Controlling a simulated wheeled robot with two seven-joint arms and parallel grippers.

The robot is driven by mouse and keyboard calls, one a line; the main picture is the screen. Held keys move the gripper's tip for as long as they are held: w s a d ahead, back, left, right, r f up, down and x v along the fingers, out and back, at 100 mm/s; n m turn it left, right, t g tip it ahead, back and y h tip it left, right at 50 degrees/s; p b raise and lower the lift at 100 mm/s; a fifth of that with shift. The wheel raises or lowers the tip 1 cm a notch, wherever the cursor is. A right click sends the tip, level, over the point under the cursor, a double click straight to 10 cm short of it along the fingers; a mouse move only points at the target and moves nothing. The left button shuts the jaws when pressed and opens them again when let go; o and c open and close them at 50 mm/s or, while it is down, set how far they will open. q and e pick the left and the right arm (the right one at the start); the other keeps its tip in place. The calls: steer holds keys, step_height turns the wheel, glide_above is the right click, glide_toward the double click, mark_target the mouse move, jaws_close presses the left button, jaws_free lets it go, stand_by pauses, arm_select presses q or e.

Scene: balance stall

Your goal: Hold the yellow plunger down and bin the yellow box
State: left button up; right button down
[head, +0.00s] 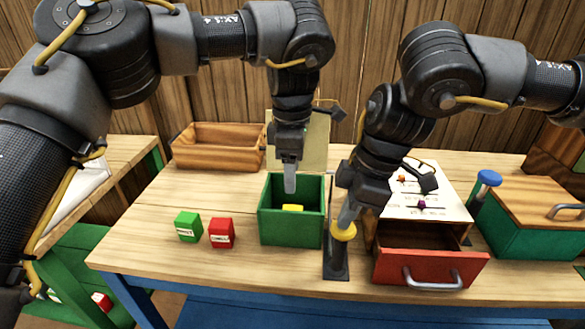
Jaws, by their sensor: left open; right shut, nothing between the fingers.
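The yellow plunger (344,232) is a yellow knob on a dark stand in front of the table, just right of the green bin (285,231). My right gripper (347,216) is shut and empty, its tip against the top of the yellow knob. The bin's pale lid (311,140) stands raised behind it. The yellow box (292,208) shows low inside the green bin, partly hidden by the front wall. My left gripper (290,187) is open and empty, pointing down over the bin's opening above the yellow box.
A green box (188,226) and a red box (221,233) stand left of the bin. A wooden tray (217,147) is behind. A red drawer (425,269) sticks out at right, near a blue plunger (488,178) and a closed green bin (540,240).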

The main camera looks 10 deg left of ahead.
arm_select(q)
step_height(320, 180, up, 12)
stand_by(0.6)
stand_by(0.5)
step_height(320, 180, up, 7)
steer(key=p, duration=0.7)
steer(key=shift+r, duration=0.15)
arm_select(e)
steer(key=a+v, duration=0.2)
steer(key=v, duration=0.7)
steer(key=shift+r, duration=0.65)
steer(key=shift+a, duration=0.1)
